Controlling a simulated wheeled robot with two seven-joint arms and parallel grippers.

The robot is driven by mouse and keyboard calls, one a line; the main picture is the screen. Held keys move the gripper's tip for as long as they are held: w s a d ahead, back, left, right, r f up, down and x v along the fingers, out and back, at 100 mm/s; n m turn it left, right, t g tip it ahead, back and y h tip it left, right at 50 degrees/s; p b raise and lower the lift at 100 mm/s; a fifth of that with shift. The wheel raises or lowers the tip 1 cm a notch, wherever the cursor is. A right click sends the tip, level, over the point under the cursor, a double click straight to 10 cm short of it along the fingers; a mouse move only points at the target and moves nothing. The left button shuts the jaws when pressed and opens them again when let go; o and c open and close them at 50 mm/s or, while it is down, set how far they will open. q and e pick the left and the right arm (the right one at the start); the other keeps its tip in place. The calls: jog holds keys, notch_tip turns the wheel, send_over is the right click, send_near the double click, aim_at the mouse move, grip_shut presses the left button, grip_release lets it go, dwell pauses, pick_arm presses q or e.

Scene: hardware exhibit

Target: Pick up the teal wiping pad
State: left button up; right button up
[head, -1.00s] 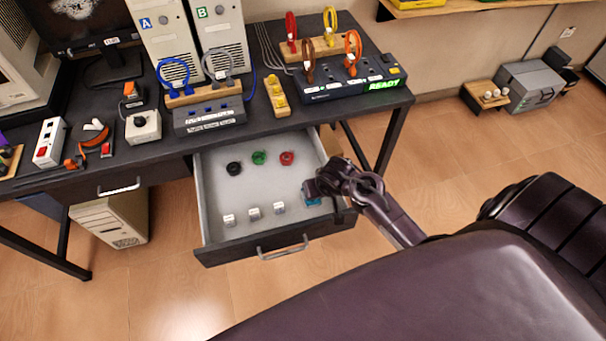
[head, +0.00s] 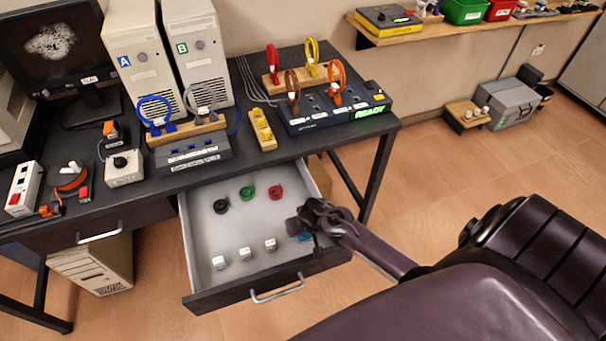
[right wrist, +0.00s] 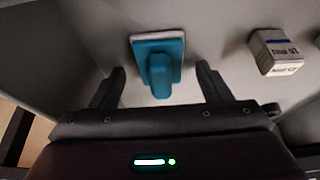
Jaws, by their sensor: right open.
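The teal wiping pad (right wrist: 158,62) lies on the floor of the open drawer, near its right front corner. It has a teal grip block on top and a pale rim. In the head view only a small teal bit (head: 304,237) shows beside my gripper, which hides the rest. My right gripper (right wrist: 163,80) is open above the pad, with one finger on each side of it in the right wrist view. The pad appears between and slightly beyond the fingertips, and I see no contact. My left gripper is not in view.
The drawer (head: 192,262) also holds three white blocks (head: 245,253) in front and black, green and red rings (head: 247,193) behind. One block (right wrist: 275,52) is right of my fingers in the wrist view. Drawer walls are close to the gripper. The desk (head: 150,182) stands above.

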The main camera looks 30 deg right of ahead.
jog(key=c, duration=1.1)
jog(key=shift+r, duration=0.2)
notch_tip(320, 180, up, 10)
jog(key=shift+f, duration=0.15)
